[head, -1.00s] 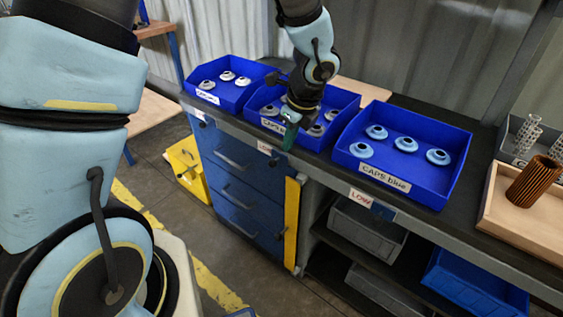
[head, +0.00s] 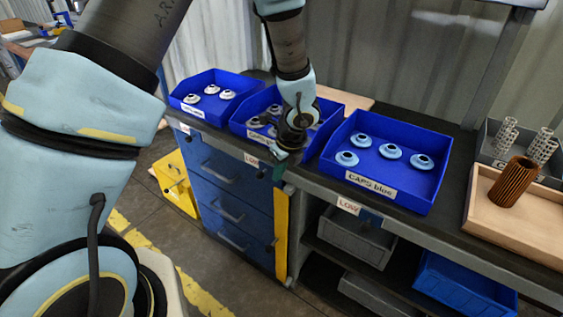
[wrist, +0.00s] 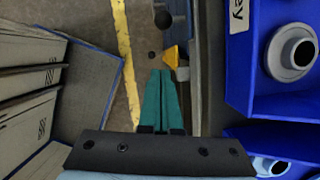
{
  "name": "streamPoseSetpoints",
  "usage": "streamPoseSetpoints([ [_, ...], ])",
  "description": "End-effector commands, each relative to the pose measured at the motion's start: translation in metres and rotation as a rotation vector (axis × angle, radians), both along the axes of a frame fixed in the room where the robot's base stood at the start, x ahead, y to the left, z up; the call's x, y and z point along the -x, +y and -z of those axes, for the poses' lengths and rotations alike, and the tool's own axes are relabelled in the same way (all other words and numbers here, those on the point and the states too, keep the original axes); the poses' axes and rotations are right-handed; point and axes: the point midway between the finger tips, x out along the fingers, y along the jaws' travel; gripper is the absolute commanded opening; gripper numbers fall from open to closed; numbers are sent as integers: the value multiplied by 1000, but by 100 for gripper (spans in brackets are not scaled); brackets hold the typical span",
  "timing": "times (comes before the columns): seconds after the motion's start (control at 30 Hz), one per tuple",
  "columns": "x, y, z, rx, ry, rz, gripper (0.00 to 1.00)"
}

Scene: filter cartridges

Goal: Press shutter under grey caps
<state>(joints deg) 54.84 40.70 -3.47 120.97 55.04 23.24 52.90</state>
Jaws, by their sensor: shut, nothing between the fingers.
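The blue bin of grey caps (head: 238,128) is the middle bin on the bench, partly hidden by my arm. In the wrist view the end of its label, "ey" (wrist: 238,14), and a grey cap (wrist: 291,52) show at right. Below this bin a LOW label (head: 251,160) is on the bench's front edge. A small dark piece (head: 262,173), perhaps the shutter, shows beside it, but I cannot make it out clearly. My gripper (head: 279,172) is shut and empty, its teal fingers pointing down in front of the edge, right of that label. The fingers also show in the wrist view (wrist: 164,74).
The white caps bin (head: 244,82) is at left, the blue caps bin (head: 420,197) at right. A wooden tray (head: 487,222) with a brown cartridge (head: 512,182) is farther right. A drawer cabinet (head: 225,180) stands below. A yellow box (head: 176,185) is on the floor at left.

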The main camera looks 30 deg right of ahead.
Motion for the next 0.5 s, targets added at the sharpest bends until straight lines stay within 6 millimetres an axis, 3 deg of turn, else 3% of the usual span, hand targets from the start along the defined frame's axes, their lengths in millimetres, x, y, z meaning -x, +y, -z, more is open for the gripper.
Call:
streamPoseSetpoints([
  [0.13,-8,4,29,-4,1,1,0],
  [0.3,-33,11,29,-1,0,-3,0],
  [0.5,-44,14,32,0,0,-1,0],
])
